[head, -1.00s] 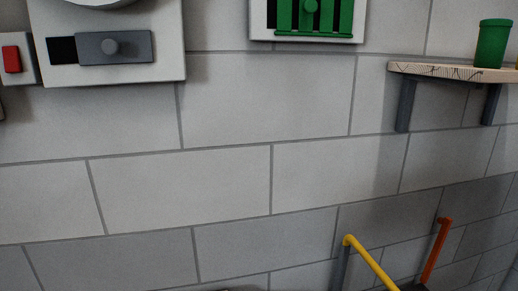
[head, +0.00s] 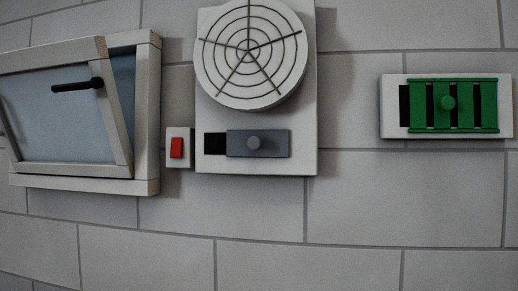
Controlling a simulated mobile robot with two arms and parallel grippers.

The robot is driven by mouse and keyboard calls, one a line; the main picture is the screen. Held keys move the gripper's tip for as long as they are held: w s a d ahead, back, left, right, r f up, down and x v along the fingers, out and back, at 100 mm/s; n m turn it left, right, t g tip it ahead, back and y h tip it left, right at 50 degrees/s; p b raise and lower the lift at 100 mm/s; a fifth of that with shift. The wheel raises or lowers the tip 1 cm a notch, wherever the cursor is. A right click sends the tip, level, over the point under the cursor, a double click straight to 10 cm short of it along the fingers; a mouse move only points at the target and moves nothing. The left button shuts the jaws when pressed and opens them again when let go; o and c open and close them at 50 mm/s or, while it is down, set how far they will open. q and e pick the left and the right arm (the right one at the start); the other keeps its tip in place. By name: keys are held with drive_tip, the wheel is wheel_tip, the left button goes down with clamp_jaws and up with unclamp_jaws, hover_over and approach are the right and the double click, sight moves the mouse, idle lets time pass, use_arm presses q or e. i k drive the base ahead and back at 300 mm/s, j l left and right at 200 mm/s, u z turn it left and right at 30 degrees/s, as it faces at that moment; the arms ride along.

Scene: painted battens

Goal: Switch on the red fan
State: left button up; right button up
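A round fan (head: 250,52) with a dark wire guard of rings and spokes sits on a pale wall panel (head: 255,167) at upper middle. Its face looks light grey, not red. I cannot tell whether the fan is turning. Neither of my grippers is in view.
A window (head: 65,110) with a pale frame and black handle (head: 77,86) is at left, its sash tilted in the frame. A green slatted vent (head: 465,105) with a knob is on the right wall. The wall below is bare.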

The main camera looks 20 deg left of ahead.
sight(176, 151)
drive_tip(key=u, duration=1.25)
drive_tip(key=j+z, duration=0.15)
drive_tip(key=z, duration=0.4)
drive_tip(key=j+z, duration=0.3)
drive_tip(key=j, duration=0.7)
drive_tip(key=j+z, duration=0.3)
drive_tip(key=j, duration=0.95)
drive_tip(key=k+j, duration=0.15)
drive_tip(key=j, duration=0.1)
